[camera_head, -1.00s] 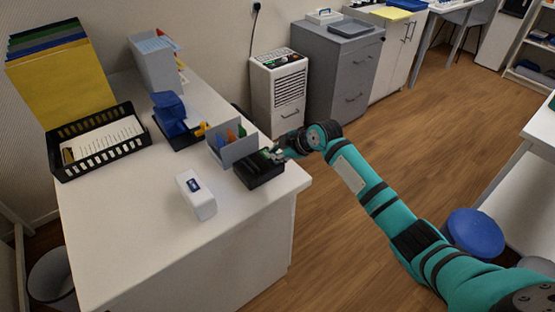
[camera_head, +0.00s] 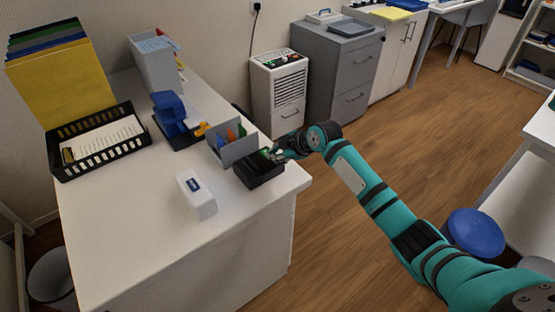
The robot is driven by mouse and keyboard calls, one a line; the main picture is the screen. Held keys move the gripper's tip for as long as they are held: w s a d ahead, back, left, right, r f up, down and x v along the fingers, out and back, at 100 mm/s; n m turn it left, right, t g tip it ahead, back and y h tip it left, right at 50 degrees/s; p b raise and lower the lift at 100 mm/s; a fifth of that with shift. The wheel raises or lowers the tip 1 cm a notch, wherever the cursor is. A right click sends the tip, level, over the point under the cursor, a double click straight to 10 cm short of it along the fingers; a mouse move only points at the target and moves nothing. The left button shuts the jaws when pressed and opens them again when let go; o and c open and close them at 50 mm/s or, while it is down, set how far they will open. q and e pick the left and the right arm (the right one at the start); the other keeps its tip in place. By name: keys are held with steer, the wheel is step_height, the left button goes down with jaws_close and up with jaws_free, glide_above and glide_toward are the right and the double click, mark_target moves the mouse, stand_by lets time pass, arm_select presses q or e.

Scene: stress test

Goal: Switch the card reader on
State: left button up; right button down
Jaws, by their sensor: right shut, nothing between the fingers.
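A dark box-shaped device (camera_head: 262,172), which looks like the card reader, sits near the right edge of the white desk. A small green patch shows at its top beside my fingers. My right gripper (camera_head: 272,155) is shut and empty, with its fingertips at the top of this device's far right side. I cannot tell whether they touch it. The fingers are small and partly hide that side, and no switch can be made out. My left gripper is not in view.
On the white desk (camera_head: 130,235) a white box-shaped device (camera_head: 197,194) stands left of the dark device. A grey card holder (camera_head: 234,148) stands just behind. A blue-and-black item (camera_head: 176,116) and black tray (camera_head: 99,142) are farther left. The desk's front is clear.

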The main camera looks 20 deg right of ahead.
steer(key=shift+f, duration=0.4)
stand_by(0.4)
steer(key=shift+r+p, duration=0.45)
steer(key=shift+r, duration=0.15)
step_height(320, 180, up, 6)
steer(key=p, duration=0.5)
